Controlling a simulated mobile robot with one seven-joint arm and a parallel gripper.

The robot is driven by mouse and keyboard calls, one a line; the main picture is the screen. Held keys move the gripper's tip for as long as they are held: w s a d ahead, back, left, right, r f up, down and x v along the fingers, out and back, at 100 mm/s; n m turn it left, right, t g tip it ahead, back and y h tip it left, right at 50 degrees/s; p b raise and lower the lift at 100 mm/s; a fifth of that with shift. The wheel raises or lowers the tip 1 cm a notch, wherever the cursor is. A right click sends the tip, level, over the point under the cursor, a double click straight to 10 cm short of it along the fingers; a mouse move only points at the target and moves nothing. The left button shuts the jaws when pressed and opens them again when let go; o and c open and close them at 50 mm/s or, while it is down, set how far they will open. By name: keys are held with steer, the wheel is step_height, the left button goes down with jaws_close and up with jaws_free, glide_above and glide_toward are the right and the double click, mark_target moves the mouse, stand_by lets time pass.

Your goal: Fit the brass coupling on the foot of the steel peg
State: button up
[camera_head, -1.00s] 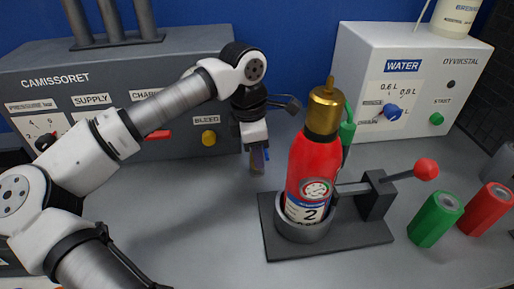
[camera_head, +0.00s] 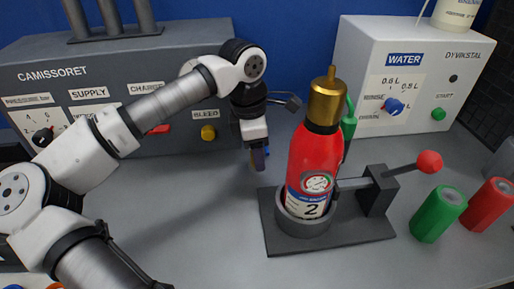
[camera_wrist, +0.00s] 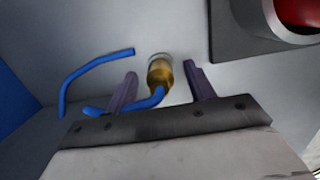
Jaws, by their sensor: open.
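In the wrist view the brass coupling (camera_wrist: 160,76) is between the two purple fingers of my open gripper (camera_wrist: 160,87), with gaps on both sides. A blue hose (camera_wrist: 150,101) bends away from its near end. A pale metal piece (camera_wrist: 159,57) shows at its far end; I cannot tell whether this is the steel peg or whether the two are joined. In the head view my gripper (camera_head: 257,160) points down over the bench, left of the red extinguisher (camera_head: 315,170). A bit of blue hose shows beside the fingers; the coupling is hidden there.
The extinguisher stands in a dark holder (camera_head: 275,240) with a red-knobbed lever (camera_head: 429,162). A grey CAMISSORET panel (camera_head: 110,120) is behind my arm, and a white WATER box (camera_head: 440,70) at back right.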

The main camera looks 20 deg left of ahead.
step_height(320, 180, up, 14)
steer(key=a, duration=0.1)
steer(key=shift+s+a+f, duration=0.15)
steer(key=shift+s+a, duration=0.1)
steer(key=shift+s, duration=0.1)
stand_by(0.5)
